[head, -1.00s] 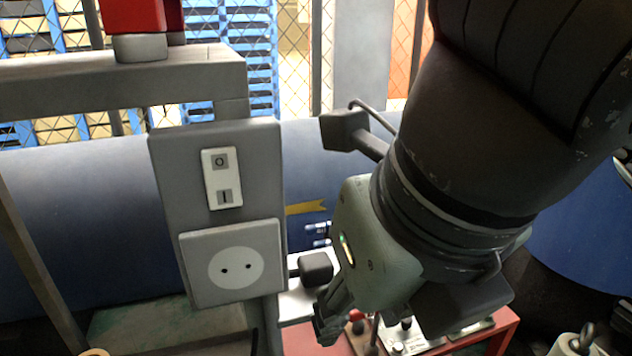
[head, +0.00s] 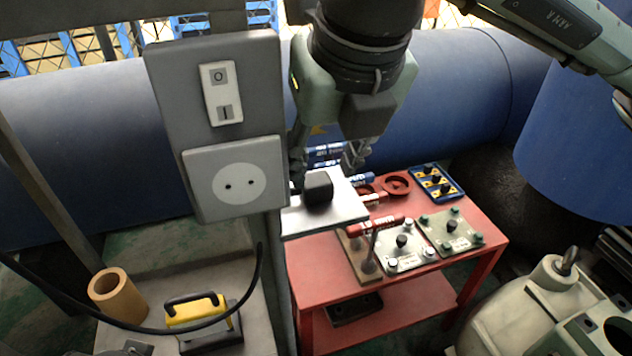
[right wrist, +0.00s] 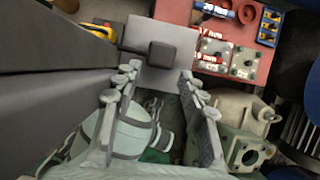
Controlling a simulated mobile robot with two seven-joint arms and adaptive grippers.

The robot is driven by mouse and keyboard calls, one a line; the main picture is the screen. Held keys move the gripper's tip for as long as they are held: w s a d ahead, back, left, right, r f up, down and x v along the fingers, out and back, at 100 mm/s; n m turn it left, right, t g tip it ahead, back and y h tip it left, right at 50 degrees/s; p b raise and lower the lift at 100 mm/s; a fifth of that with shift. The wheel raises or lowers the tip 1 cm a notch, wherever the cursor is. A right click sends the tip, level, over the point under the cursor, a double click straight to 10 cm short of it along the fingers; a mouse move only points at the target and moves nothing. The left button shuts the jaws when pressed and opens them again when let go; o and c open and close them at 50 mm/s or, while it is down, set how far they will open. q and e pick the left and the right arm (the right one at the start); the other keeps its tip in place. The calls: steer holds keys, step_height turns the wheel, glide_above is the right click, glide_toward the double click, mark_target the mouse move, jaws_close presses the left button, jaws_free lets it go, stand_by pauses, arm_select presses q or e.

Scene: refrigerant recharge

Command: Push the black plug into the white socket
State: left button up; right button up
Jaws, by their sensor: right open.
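The black plug (head: 318,187), a rounded dark block, sits on a light grey shelf plate (head: 342,214) to the right of the socket post. The white socket (head: 238,184), a square plate with a round face and two holes, is on the front of the grey post. My right gripper (head: 328,163) is open, one finger on each side of the plug's line, close to it. In the right wrist view the plug (right wrist: 162,54) shows just past and between the open fingertips (right wrist: 158,80); contact cannot be told. My left gripper is not in view.
A white switch (head: 222,93) is above the socket. A red table (head: 318,270) holds several gauge blocks and labelled cylinders. A black cable (head: 150,329) loops at lower left, near a yellow-and-black case (head: 197,312) and a tan cylinder (head: 117,294). Grey machinery (head: 545,300) stands at lower right.

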mark_target(318, 183)
steer(key=x, duration=0.4)
steer(key=shift+w, duration=0.2)
steer(key=shift+w+a+f, duration=0.1)
steer(key=shift+w+f, duration=0.1)
steer(key=shift+f, duration=0.3)
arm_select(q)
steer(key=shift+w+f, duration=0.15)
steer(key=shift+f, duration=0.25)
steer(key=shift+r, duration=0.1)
arm_select(e)
steer(key=shift+c, duration=0.4)
steer(key=c, duration=0.6)
steer(key=shift+c, duration=0.2)
steer(key=shift+r, duration=0.1)
